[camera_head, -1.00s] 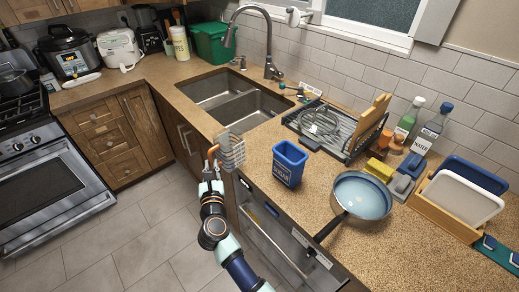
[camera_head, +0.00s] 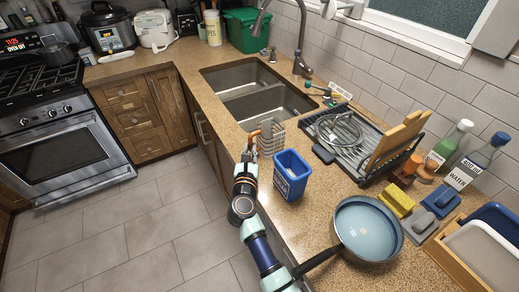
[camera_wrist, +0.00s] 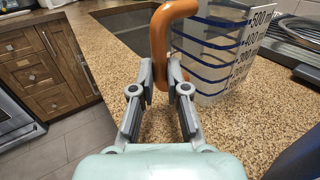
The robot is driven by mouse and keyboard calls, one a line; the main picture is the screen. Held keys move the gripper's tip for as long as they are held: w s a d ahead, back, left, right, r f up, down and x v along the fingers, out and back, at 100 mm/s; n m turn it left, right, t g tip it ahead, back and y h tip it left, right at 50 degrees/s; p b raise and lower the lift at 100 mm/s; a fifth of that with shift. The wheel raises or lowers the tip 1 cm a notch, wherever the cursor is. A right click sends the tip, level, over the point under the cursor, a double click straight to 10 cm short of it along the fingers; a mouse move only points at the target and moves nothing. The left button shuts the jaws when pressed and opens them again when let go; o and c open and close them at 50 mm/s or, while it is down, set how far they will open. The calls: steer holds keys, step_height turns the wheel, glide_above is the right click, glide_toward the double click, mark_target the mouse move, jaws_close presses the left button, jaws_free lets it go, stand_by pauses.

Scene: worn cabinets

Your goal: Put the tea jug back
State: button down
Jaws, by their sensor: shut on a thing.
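The tea jug (camera_head: 272,139) is a clear measuring jug with an orange handle. In the wrist view its clear wall (camera_wrist: 215,55) shows blue bands and volume marks. My gripper (camera_head: 247,156) is shut on the orange handle, and in the wrist view its fingers (camera_wrist: 160,78) pinch the handle's lower end. The jug looks upright, at the counter's front edge beside the sink. I cannot tell whether its base touches the counter.
A blue sugar bin (camera_head: 291,176) stands just right of the jug. The double sink (camera_head: 243,90) lies behind it. A dish rack (camera_head: 345,143), a pan (camera_head: 365,230), sponges (camera_head: 399,200) and bottles (camera_head: 470,165) fill the right side. Speckled counter (camera_head: 310,215) is clear in front of the bin.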

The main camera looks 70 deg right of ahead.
steer(key=shift+f, duration=0.25)
steer(key=shift+f, duration=0.15)
steer(key=c, duration=1.2)
jaws_free()
steer(key=shift+a+r, duration=0.2)
steer(key=p+v, duration=0.2)
steer(key=v, duration=0.9)
steer(key=shift+s+a, duration=0.2)
steer(key=shift+a, duration=0.15)
steer(key=shift+r, duration=0.1)
